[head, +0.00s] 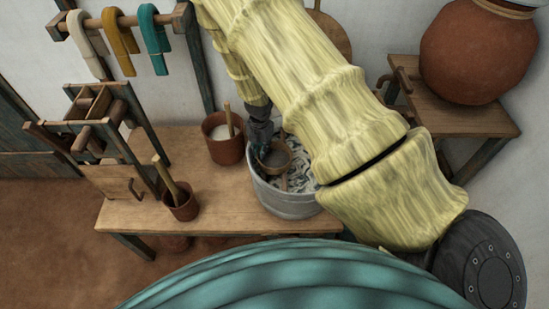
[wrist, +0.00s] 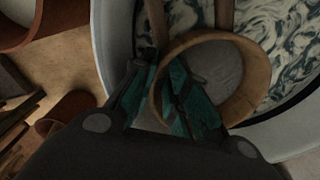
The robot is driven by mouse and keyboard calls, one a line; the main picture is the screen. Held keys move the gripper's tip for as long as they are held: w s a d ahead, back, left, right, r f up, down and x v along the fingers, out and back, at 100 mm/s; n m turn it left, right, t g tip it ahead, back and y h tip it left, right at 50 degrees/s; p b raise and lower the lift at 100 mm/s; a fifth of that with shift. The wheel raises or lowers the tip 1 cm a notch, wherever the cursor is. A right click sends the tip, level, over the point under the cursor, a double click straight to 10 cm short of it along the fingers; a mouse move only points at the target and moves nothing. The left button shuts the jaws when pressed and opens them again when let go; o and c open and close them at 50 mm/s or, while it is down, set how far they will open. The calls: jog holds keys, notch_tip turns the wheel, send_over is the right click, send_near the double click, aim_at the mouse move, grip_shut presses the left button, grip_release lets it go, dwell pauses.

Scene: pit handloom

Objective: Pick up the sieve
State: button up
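The sieve (head: 287,160) is a round wooden hoop with a pale mesh and a wooden handle. It is over the grey metal tub (head: 285,208), which holds dark and white marbled contents. In the wrist view the sieve's hoop (wrist: 249,101) fills the middle, its handle pointing away. Whether the sieve touches the tub's contents cannot be told.
The tub stands on a wooden bench (head: 135,213). A brown pot with white contents (head: 222,146) is close to its left, and a smaller cup with a stick (head: 182,207) is nearer. A wooden frame (head: 113,140) is at left; a large clay jar (head: 478,55) is at right.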

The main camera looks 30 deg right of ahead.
jog(key=shift+f, duration=0.1)
grip_shut()
dwell(0.3)
